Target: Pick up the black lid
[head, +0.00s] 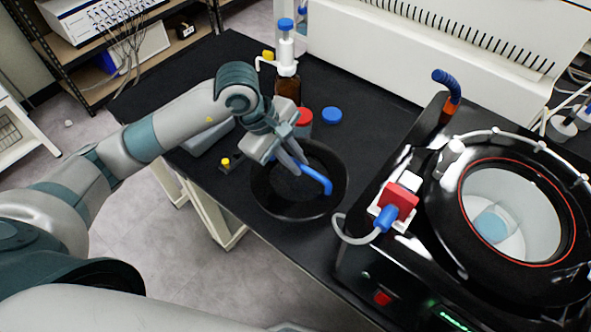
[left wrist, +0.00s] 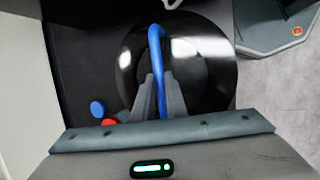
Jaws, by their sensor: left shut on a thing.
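The black lid (head: 270,200) is a round, glossy disc with a blue handle (head: 318,179) on top. In the head view it is at the black table's front edge, left of the freeze dryer; I cannot tell whether it rests on the table or is just above it. The lid (left wrist: 205,85) also shows in the left wrist view. My left gripper (head: 300,165) is over the lid, with its fingers (left wrist: 160,95) shut on the blue handle. Part of the lid is hidden behind the gripper. My right gripper is not in view.
The freeze dryer (head: 440,180) with its open round chamber (head: 510,215) stands at the right. A red-and-white valve (head: 397,200) with a grey hose juts toward the lid. A brown bottle (head: 288,88), a red cap (head: 304,116) and a blue cap (head: 332,115) are behind the lid.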

